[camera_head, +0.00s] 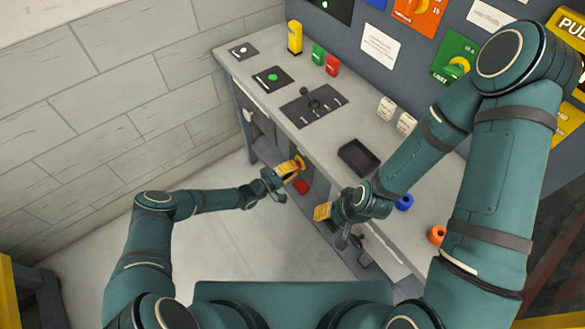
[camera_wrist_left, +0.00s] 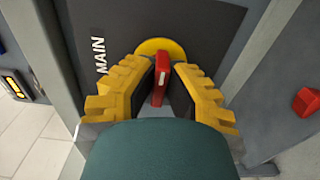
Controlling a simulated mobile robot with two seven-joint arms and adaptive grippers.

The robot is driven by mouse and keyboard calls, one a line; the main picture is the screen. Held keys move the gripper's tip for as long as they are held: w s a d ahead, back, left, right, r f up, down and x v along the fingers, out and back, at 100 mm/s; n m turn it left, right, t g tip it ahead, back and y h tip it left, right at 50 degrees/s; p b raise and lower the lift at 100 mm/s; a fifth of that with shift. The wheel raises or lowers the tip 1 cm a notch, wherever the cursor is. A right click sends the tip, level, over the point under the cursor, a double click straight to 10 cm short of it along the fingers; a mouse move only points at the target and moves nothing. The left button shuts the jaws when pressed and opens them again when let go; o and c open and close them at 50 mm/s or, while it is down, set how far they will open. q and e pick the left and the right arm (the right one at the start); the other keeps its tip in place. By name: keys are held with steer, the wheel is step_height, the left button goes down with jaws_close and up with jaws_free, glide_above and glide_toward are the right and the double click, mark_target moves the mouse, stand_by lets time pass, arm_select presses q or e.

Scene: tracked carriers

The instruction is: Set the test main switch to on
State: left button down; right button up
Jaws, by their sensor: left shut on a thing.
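The main switch is a red handle (camera_wrist_left: 161,83) on a round yellow plate (camera_wrist_left: 155,47), set on a dark panel (camera_wrist_left: 205,22) lettered MAIN in the left wrist view. My left gripper (camera_wrist_left: 158,85) is around the red handle, with its yellow ridged fingers on both sides, shut on it. In the head view my left gripper (camera_head: 287,173) is at the front of the grey bench, below the top. The switch is mostly hidden there behind the fingers. My right gripper (camera_head: 325,211) is at the bench front farther right; its finger opening is not clear.
The bench top (camera_head: 330,135) carries a black lever panel (camera_head: 313,106), a black tray (camera_head: 360,157), a green-button panel (camera_head: 272,79) and blue (camera_head: 404,202) and orange (camera_head: 437,235) rings. A red part (camera_wrist_left: 306,101) sits right of the switch. Open floor lies left of the bench.

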arm_select(q)
steer(key=c, duration=1)
jaws_free()
steer(key=v, duration=1.2)
